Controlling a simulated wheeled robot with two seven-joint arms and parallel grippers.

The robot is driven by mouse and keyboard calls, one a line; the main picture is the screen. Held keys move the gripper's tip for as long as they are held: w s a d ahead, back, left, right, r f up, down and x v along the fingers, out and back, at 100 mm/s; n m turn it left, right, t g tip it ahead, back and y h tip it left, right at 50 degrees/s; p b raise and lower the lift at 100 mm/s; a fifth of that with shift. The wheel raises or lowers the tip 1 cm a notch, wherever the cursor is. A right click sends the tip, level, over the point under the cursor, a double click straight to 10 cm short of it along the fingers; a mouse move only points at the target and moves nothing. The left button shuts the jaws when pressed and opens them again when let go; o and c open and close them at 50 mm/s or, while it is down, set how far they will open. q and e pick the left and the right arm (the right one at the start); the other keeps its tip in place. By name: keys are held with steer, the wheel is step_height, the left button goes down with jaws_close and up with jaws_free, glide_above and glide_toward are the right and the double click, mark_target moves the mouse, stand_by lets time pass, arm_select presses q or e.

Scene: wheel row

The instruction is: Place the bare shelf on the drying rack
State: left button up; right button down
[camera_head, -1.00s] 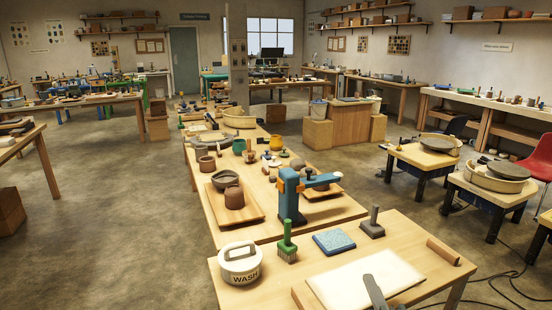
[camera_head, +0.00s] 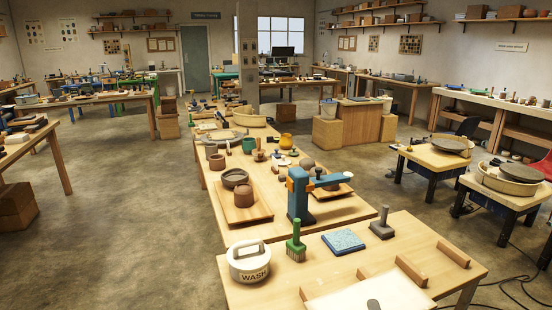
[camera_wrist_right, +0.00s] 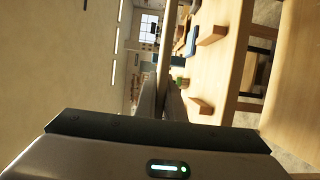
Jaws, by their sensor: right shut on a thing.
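The bare shelf, a flat pale slab (camera_head: 345,297), is at the bottom edge of the head view, partly cut off, with no ware on it. My right gripper (camera_head: 373,304) reaches its near part and is shut on it. In the right wrist view the gripper (camera_wrist_right: 170,103) shows with a thin pale strip beyond it, likely the slab edge-on. Several wooden bars (camera_head: 411,270) lie on the near table just past the slab. My left gripper is not in view.
The near table (camera_head: 300,275) holds a white WASH tub (camera_head: 249,262), a green brush (camera_head: 296,242), a blue sponge (camera_head: 343,242) and a grey handled tool (camera_head: 382,225). A blue clamp-like stand (camera_head: 300,195) rises behind. Open floor (camera_head: 130,230) lies to the left.

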steer(key=s+f, duration=0.2)
steer(key=s, duration=0.5)
steer(key=shift+w, duration=0.1)
stand_by(0.6)
steer(key=shift+w+d, duration=0.1)
